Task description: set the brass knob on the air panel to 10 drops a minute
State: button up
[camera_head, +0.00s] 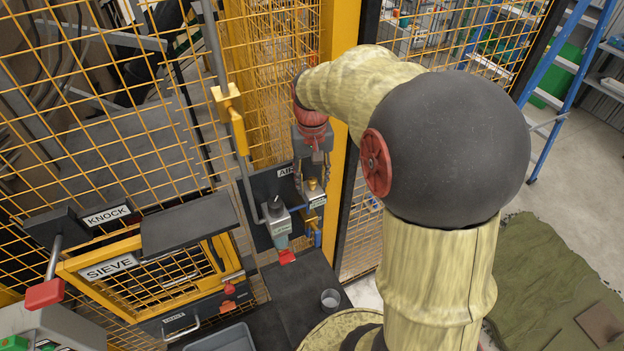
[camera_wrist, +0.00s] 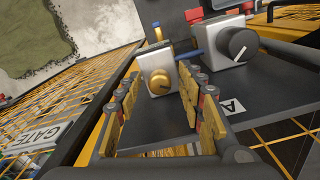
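The dark air panel (camera_head: 262,187) with its AIR label stands at the yellow fence in the head view; its dark plate (camera_wrist: 160,122) fills the middle of the wrist view. The brass knob (camera_wrist: 160,82) sits on a pale block and also shows small in the head view (camera_head: 313,184). Its setting and any scale are too small to read. My gripper (camera_wrist: 159,72) is open and empty, its two yellow-padded fingers appearing either side of the knob in the wrist view, with no visible contact. In the head view my gripper (camera_head: 313,143) is just above the knob.
A grey unit with a larger dark knob (camera_wrist: 239,46) is beside the brass one. A blue pipe (camera_head: 317,238) and red-ended fitting (camera_head: 287,257) are below. The sieve box (camera_head: 150,285) is left, and a clear cup (camera_head: 330,298) stands on the dark bench (camera_head: 290,285).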

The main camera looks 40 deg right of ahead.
aim_at(311, 178)
notch_tip(311, 178, up, 12)
dwell(0.6)
dwell(0.4)
jog(key=s+a+f+n+t+b, duration=0.2)
jog(key=s+a+f+n+b, duration=0.1)
jog(key=s+a+f+b, duration=0.3)
jog(key=s+a+f+n+t+b, duration=0.2)
jog(key=s+a+f+b, duration=0.5)
jog(key=a+f+b, duration=0.4)
jog(key=shift+a+f+n+t, duration=0.4)
jog(key=shift+a+f+t, duration=0.4)
jog(key=shift+a, duration=0.45)
dwell(0.5)
